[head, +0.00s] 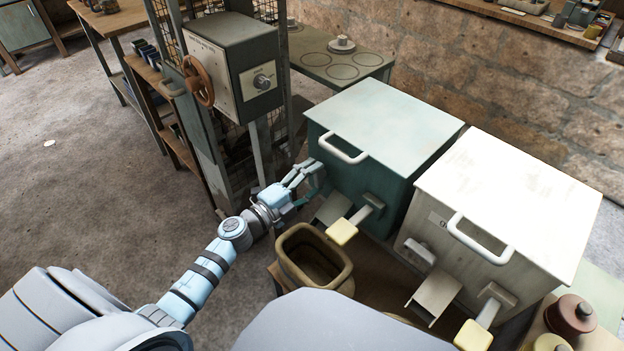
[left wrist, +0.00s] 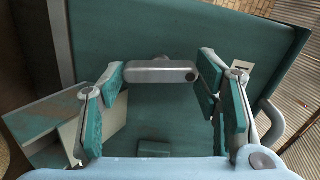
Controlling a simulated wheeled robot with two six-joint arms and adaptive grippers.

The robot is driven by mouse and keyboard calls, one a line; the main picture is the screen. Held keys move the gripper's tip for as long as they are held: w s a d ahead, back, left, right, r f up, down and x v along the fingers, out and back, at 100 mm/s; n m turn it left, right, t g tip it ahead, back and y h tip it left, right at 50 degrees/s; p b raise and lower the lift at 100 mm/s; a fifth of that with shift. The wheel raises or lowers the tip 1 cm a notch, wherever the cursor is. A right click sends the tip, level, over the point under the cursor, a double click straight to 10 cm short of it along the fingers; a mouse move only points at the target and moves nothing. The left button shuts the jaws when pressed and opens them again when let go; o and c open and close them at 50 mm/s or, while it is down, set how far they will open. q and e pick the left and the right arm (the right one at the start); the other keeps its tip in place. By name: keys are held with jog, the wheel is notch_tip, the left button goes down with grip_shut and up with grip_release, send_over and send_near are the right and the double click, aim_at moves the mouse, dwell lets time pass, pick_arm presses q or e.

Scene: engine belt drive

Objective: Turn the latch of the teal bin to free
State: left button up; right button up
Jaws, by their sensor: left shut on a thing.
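The teal bin (head: 385,125) stands on a bench right of centre in the head view, with a white handle (head: 343,150) at its lid edge. Its front wall fills much of the left wrist view (left wrist: 165,28). The latch (left wrist: 158,72) is a short grey bar with a rounded end, lying across the picture against that wall. In the head view the gripper hides the latch. My right gripper is out of view.
A yellow-ended lever (head: 343,231) and a grey chute (head: 333,207) jut from the teal bin close to my left gripper. A khaki tub (head: 318,257) stands below. A white bin (head: 510,200) is at right. A grey control box (head: 225,60) on a post stands behind left.

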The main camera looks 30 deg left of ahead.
pick_arm(q)
jog(key=shift+m, duration=1)
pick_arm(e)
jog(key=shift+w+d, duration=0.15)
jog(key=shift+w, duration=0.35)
pick_arm(q)
jog(key=o, duration=1.2)
jog(key=shift+s, duration=0.2)
jog(key=v, duration=1.1)
jog(key=shift+s+a, duration=0.2)
jog(key=shift+s, duration=0.15)
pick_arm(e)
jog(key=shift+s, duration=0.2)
